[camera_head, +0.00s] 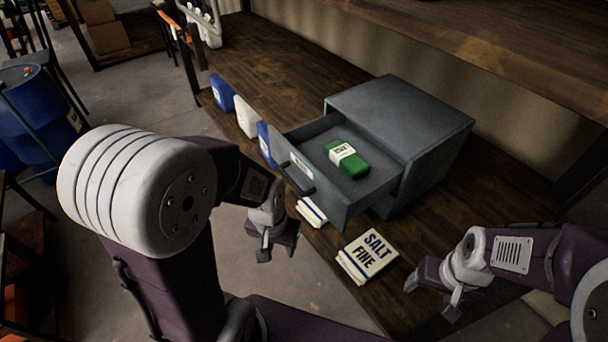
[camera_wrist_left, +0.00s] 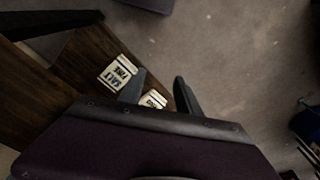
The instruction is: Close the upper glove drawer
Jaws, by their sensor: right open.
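The grey cabinet (camera_head: 420,112) stands on the wooden bench in the head view. Its upper drawer (camera_head: 365,191) is pulled out toward the lower left, with a dark handle and a label on its front. A green packet with a white band (camera_head: 347,162) lies inside the drawer. My left gripper (camera_head: 274,252) is left of and below the drawer front, apart from it. In the left wrist view its two fingers (camera_wrist_left: 160,92) are spread with nothing between them at the tips. My right gripper (camera_head: 430,296) is open and empty, low at the right, apart from the cabinet.
A salt bag (camera_head: 368,254) lies on the bench in front of the drawer and shows in the left wrist view (camera_wrist_left: 118,73). Another bag (camera_head: 312,211) is partly under the drawer front. Blue and white containers (camera_head: 246,117) line the bench edge. A blue barrel (camera_head: 38,112) stands left.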

